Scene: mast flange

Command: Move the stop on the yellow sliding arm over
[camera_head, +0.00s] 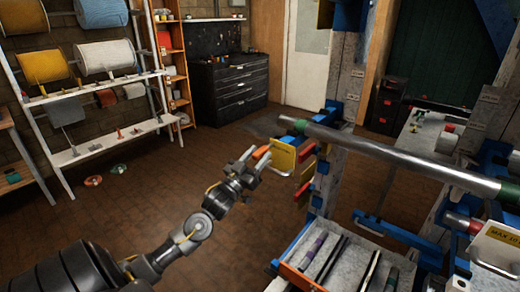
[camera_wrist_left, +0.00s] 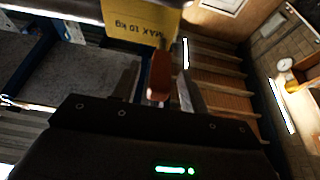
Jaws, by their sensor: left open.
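The yellow sliding arm (camera_head: 284,156) shows as a yellow plate at the left end of the blue bracket on the grey post. In the left wrist view its plate (camera_wrist_left: 145,20) reads "MAX 10 kg". The orange-red stop (camera_head: 262,152) sticks out from the plate's left side; it also shows in the left wrist view (camera_wrist_left: 160,76). My left gripper (camera_head: 257,161) is open, with its fingers on either side of the stop. In the left wrist view the fingers (camera_wrist_left: 160,88) appear apart from it. Whether either finger touches it is unclear. My right gripper is out of view.
A long metal mast (camera_head: 400,157) runs just above and right of the yellow plate. Below it stands a blue-edged tray (camera_head: 297,275) with several rods. More red and orange pieces (camera_head: 303,190) sit on the post.

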